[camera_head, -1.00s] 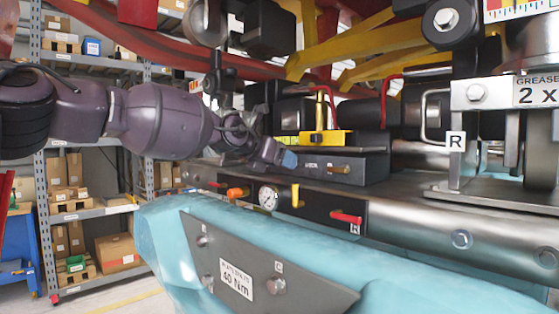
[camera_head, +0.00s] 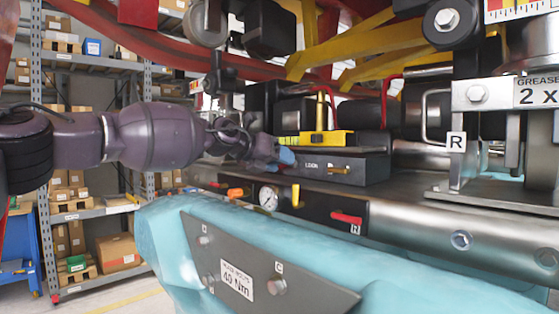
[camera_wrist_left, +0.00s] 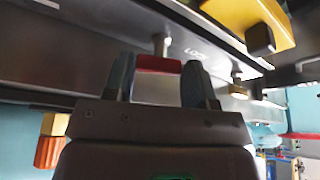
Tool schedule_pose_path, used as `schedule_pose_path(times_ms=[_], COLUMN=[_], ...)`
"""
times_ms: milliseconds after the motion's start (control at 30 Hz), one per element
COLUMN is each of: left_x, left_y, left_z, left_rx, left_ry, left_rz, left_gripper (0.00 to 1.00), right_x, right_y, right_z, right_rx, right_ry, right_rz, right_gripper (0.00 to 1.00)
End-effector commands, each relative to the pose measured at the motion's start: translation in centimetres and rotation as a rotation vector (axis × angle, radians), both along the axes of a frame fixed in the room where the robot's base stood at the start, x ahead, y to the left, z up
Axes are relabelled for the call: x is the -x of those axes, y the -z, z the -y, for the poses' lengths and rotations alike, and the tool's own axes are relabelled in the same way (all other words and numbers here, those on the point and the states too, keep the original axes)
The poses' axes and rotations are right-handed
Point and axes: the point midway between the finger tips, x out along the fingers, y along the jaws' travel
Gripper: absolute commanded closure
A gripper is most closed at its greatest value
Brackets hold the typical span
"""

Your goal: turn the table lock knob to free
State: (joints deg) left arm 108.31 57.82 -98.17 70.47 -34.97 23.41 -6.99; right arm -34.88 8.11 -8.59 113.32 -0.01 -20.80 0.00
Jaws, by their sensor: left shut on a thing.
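A dark box (camera_head: 355,172) with a small white label sits on the grey metal deck, right of my left gripper (camera_head: 287,159). In the left wrist view, my left gripper (camera_wrist_left: 158,78) is shut on a red-handled knob (camera_wrist_left: 158,64), which stands on a short metal stem from the box face. In the head view, my fingers hide this knob. A brass knob (camera_head: 338,169) is at the right of the same box and also shows in the wrist view (camera_wrist_left: 237,90). My right gripper is not in view.
A yellow block (camera_head: 325,138) is just above the box. Below are an orange knob (camera_head: 236,193), a gauge (camera_head: 268,197), a yellow lever (camera_head: 295,196) and a red lever (camera_head: 347,217). A light-blue covered body (camera_head: 400,262) fills the front. Shelves (camera_head: 92,212) stand left.

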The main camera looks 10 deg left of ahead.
Motion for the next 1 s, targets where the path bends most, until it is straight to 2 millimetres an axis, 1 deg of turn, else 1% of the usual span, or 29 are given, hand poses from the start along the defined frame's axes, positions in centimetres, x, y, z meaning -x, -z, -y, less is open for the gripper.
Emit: schedule_pose_path(times_ms=[200, 400, 967, 1000], left_x=[-0.15, -0.2, -0.21, -0.2], left_y=[0.0, 0.02, -0.07, -0.07], left_z=[-0.26, -0.34, -0.35, -0.34], left_rx=[0.113, 0.176, 0.202, 0.202], left_ry=[-0.003, -0.002, -0.003, -0.003], left_rz=[-0.073, -0.114, -0.128, -0.128], left_gripper=[0.73, 0.73, 0.73, 0.43], right_x=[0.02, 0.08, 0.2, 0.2], right_y=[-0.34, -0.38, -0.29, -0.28], right_z=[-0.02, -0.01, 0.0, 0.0], right_rx=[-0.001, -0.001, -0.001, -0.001], right_ry=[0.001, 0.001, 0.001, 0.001], right_rz=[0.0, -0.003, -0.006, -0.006], right_gripper=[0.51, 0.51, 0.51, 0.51])
